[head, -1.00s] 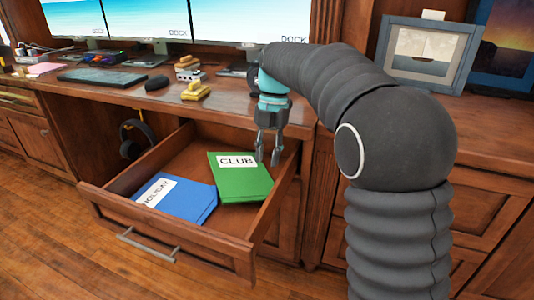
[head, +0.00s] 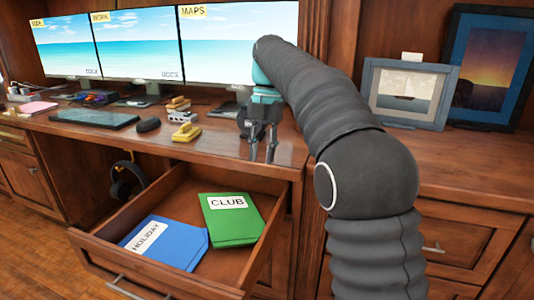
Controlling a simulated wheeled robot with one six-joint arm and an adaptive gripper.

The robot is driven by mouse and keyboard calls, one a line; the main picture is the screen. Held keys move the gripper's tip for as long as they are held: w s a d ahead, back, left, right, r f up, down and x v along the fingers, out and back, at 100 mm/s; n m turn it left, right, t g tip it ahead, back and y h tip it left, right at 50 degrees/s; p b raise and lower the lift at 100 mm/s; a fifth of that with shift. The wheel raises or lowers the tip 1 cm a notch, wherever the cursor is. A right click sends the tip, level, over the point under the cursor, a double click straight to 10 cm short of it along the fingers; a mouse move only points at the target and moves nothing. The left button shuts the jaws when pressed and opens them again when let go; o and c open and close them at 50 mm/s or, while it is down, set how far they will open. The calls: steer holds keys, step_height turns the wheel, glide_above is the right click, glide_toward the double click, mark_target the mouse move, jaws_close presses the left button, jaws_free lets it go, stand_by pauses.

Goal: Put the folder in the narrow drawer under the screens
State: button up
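The drawer (head: 185,188) under the screens is pulled open. In it lie a green folder labelled CLUB (head: 236,228) at the back right and a blue folder labelled HOLIDAY (head: 185,247) at the front left. Both lie flat, close together. My gripper (head: 262,158) points down above the desk's front edge, beyond the green folder. Its two fingers are apart and nothing shows between them. The three screens (head: 140,44) stand at the back of the desk.
On the desk (head: 215,150) are a keyboard (head: 95,118), a mouse (head: 148,124), a yellow stapler-like object (head: 186,134) and small items. Headphones (head: 127,180) hang below the desk, left of the drawer. Framed pictures (head: 410,92) stand on the right counter.

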steer(key=s+d+m+t, duration=0.4)
steer(key=s+d+m, duration=0.5)
steer(key=s+m, duration=0.5)
steer(key=s+d+f+m+t+h, duration=0.1)
steer(key=s+d+f+m+t, duration=0.2)
steer(key=s+f+m, duration=0.9)
steer(key=s+d+m, duration=0.3)
steer(key=m, duration=0.2)
steer(key=shift+d+f+t, duration=0.15)
steer(key=shift+d+t, duration=0.25)
